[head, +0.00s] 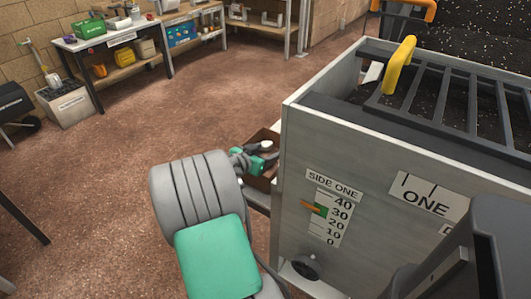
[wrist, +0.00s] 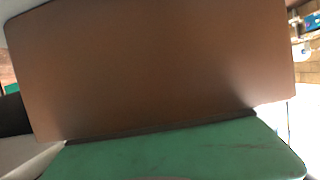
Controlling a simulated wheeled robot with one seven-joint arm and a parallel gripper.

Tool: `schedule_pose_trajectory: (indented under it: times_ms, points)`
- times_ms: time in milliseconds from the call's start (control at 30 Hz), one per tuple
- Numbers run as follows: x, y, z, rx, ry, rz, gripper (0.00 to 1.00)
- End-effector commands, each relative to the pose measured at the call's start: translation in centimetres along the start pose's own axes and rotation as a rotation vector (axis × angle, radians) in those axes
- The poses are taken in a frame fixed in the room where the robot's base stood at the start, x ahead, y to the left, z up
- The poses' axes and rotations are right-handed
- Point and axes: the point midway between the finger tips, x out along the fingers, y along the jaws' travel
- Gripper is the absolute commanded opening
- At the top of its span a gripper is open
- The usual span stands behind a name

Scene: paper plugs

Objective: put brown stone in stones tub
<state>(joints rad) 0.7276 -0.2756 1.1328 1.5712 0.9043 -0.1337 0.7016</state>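My gripper (head: 262,160) is small and partly hidden in the head view, behind my arm and at the left side of the big grey box. It is low over or in a brown open container (head: 264,182); which one I cannot tell. A small white thing shows beside it. In the wrist view a flat brown surface (wrist: 150,70) fills most of the picture, very close; I cannot tell what it belongs to. A green part crosses the bottom there. The fingertips are hidden. I cannot make out the brown stone or a labelled stones tub.
The grey box (head: 300,160) labelled "SIDE ONE" stands at right, with a dark grate (head: 450,100) and a yellow handle (head: 398,65) on top. A white workbench (head: 110,38) stands far left, with a labelled bin (head: 67,105) near it.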

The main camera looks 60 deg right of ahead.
Motion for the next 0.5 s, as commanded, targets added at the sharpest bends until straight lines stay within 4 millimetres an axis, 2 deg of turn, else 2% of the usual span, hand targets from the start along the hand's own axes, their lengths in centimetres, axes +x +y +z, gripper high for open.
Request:
schedule_pose_trajectory:
  times_ms: [33,200,367,433,500]
  points:
    - [0.1,0.2,1.1,-0.008,-0.016,0.003,0.62]
    - [0.1,0.3,1.2,-0.009,-0.019,0.003,0.62]
    - [-0.5,0.3,-0.2,-0.010,-0.019,0.004,0.62]
    - [-1.5,0.1,-0.1,-0.013,-0.019,-0.001,0.62]
    - [-3.5,0.0,-0.3,-0.011,-0.015,-0.004,0.62]
